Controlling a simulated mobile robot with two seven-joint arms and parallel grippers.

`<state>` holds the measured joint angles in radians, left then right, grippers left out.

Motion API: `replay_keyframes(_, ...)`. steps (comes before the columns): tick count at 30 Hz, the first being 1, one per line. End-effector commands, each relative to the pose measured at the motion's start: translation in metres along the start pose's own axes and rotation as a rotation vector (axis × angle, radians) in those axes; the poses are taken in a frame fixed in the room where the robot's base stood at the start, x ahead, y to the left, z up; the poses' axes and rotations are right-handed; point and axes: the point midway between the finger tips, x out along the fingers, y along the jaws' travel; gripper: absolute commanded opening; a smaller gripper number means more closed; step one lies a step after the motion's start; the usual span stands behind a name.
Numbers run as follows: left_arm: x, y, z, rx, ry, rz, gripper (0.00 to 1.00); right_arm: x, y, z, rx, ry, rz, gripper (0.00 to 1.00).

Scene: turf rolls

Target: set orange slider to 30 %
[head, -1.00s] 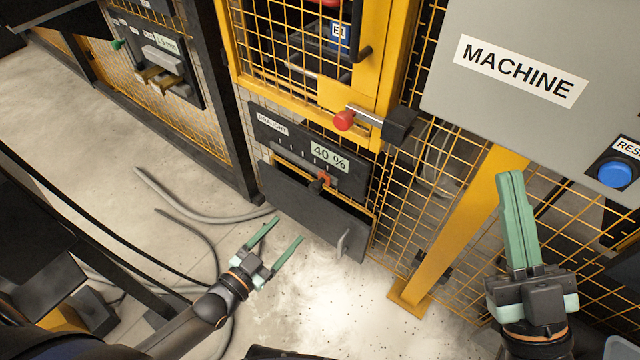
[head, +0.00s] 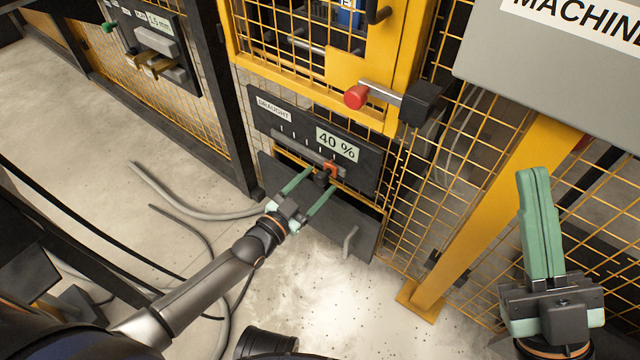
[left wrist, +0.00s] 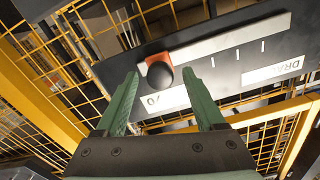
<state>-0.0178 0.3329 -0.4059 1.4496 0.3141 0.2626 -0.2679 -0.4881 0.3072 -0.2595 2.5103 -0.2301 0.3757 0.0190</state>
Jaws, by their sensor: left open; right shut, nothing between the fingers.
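The orange slider (head: 331,170) sits near the right end of its grey track on the dark DRAUGHT panel (head: 298,125). The panel's display (head: 337,145) reads 40 %. In the left wrist view the slider's orange base shows behind a round dark knob (left wrist: 160,74). My left gripper (head: 321,181) is open, with one finger on each side of the knob. In the left wrist view its fingers (left wrist: 165,95) stand apart from the knob, with gaps on both sides. My right gripper (head: 534,172) is shut and empty, in front of the yellow post at the right.
A dark flap with a grey handle (head: 350,241) hangs below the panel. A red-knobbed latch (head: 356,96) juts out above it. A yellow post (head: 497,217) and mesh stand to the right. Grey hoses (head: 190,210) lie on the floor.

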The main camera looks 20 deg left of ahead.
Motion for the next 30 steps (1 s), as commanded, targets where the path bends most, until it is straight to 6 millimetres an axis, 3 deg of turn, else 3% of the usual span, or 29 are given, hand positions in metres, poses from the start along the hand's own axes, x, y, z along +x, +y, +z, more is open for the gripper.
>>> replay_keyframes(6, 0.017, 0.0, 0.001, 0.0, -0.001, 0.0, 0.71, -0.005, -0.004, 0.006, -0.005, -0.006, -0.003, 0.0)
replay_keyframes(14, 0.018, 0.0, 0.0, 0.0, -0.001, 0.0, 0.71, -0.005, -0.004, 0.006, -0.005, -0.007, -0.004, 0.0)
replay_keyframes(30, 0.017, 0.0, 0.0, 0.0, -0.001, 0.0, 0.12, -0.005, -0.004, 0.006, -0.003, -0.006, -0.003, 0.0)
